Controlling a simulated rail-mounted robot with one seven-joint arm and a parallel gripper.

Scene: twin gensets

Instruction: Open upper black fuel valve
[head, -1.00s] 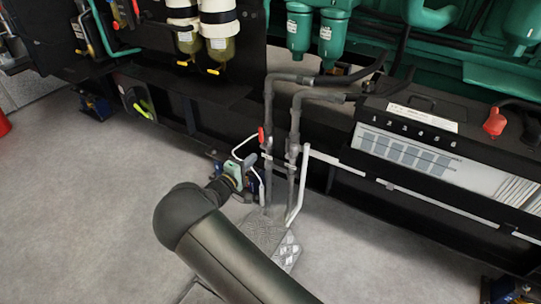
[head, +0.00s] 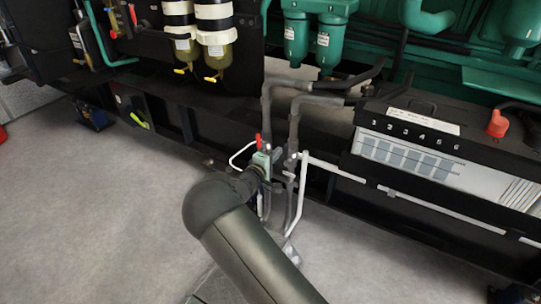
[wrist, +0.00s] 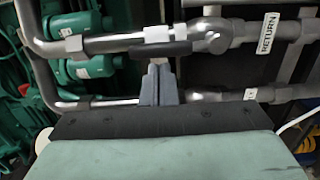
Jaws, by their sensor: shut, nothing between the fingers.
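In the wrist view, a black valve handle (wrist: 160,51) lies along the upper grey pipe (wrist: 105,43), with the valve body (wrist: 212,38) at its right end. My gripper (wrist: 160,68) is shut and empty. Its fingertips are just below the handle in the picture; I cannot tell whether they touch it. In the head view, my gripper's green-grey body (head: 262,160) is in front of the vertical pipes (head: 293,135), and its fingers are hidden. The black handle cannot be made out there. A red valve handle (head: 258,140) stands just above my gripper.
A RETURN label (wrist: 268,33) is on the upper pipe. A second pipe (wrist: 120,102) runs below it. A white pipe (head: 345,175) runs right from the vertical pipes. A battery (head: 410,150) stands to the right.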

